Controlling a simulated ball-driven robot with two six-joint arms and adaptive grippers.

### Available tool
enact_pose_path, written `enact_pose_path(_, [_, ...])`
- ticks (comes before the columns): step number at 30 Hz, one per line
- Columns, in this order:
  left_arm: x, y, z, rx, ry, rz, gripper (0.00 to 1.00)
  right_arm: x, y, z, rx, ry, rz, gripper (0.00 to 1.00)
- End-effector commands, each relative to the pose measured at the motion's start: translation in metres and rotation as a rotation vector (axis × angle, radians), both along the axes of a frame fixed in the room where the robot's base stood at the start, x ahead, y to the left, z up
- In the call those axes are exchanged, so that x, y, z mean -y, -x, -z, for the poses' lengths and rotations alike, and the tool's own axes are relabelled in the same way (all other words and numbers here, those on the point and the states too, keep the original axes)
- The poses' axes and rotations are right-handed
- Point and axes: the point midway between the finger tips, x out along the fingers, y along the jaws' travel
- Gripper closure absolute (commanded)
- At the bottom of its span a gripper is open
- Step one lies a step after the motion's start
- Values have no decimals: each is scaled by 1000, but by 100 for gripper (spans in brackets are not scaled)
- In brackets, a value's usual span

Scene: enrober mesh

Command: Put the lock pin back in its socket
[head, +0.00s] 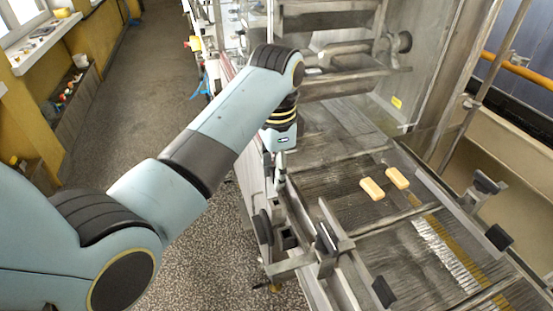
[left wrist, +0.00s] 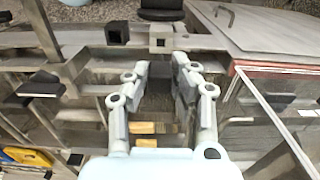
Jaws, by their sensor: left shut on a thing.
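My left gripper (head: 281,168) points down over the near-left rail of the machine. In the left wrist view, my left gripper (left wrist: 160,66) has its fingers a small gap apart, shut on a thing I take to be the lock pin. The pin is small, and its shape is mostly hidden by the fingers. A grey block with a dark square hole (left wrist: 117,32), like a socket, sits on the rail beside the fingertips. I cannot tell whether it is the pin's socket. My right gripper is not in view.
Two tan bars (head: 372,188) lie on the mesh belt (head: 335,165) to the right. Dark-padded clamps (head: 326,238) stand along the frame nearer me. Rollers (head: 345,52) and a steel side wall stand behind. The floor (head: 140,110) left of the machine is clear.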

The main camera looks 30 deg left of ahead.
Motion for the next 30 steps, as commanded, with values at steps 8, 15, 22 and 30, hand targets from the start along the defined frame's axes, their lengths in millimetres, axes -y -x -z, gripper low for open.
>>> enact_pose_path(8, [-1, 0, 1, 0, 0, -1, 100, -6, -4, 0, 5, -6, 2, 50])
enact_pose_path(15, [-1, 0, 11, -1, -1, -1, 100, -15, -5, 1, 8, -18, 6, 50])
enact_pose_path(22, [-1, 0, 27, -1, 0, -1, 100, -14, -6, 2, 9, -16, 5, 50])
enact_pose_path(30, [-1, -1, 45, 0, 0, -1, 100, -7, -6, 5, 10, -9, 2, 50])
